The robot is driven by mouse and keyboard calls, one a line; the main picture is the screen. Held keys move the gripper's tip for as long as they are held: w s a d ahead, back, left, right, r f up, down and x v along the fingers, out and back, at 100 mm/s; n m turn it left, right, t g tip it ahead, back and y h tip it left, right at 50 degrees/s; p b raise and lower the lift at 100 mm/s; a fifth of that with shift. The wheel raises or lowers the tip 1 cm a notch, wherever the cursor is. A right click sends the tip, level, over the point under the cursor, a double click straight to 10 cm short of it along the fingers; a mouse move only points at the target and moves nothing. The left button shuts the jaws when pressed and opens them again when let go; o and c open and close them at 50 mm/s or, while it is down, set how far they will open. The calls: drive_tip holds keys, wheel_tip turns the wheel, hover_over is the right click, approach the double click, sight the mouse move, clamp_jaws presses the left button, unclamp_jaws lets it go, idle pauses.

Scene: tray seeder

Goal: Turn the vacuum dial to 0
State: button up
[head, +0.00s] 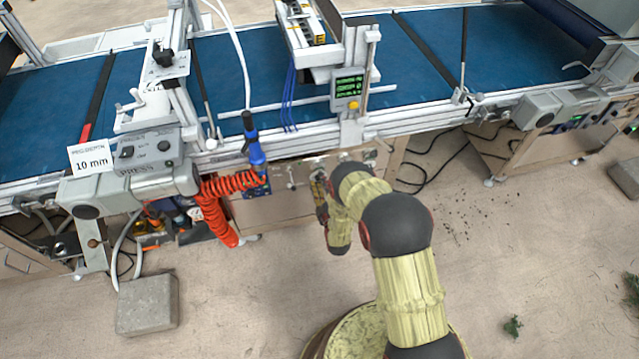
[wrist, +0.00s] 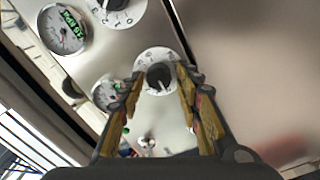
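A dial with a black knob (wrist: 158,77) on a round white scale sits on a metal panel (wrist: 172,125) in the wrist view. The scale's marks are too small to read, and I see no label naming it as the vacuum dial. My gripper (wrist: 159,82) is open, with one finger on each side of this knob and a visible gap to it. I cannot tell how deep the fingertips reach. In the head view my gripper (head: 321,190) is in front of the panel below the conveyor, and my arm partly hides the dials.
A second dial (wrist: 116,8) is at the wrist view's top. A large gauge (wrist: 62,29) and a smaller gauge (wrist: 104,94) lie left; small switches (wrist: 146,143) sit below. An orange coiled hose (head: 212,200) hangs left of the panel. The floor on the right is mostly clear.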

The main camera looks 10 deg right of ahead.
drive_tip(key=shift+o, duration=0.6)
drive_tip(key=shift+s, duration=0.1)
drive_tip(key=s, duration=1.2)
drive_tip(key=shift+w, duration=0.1)
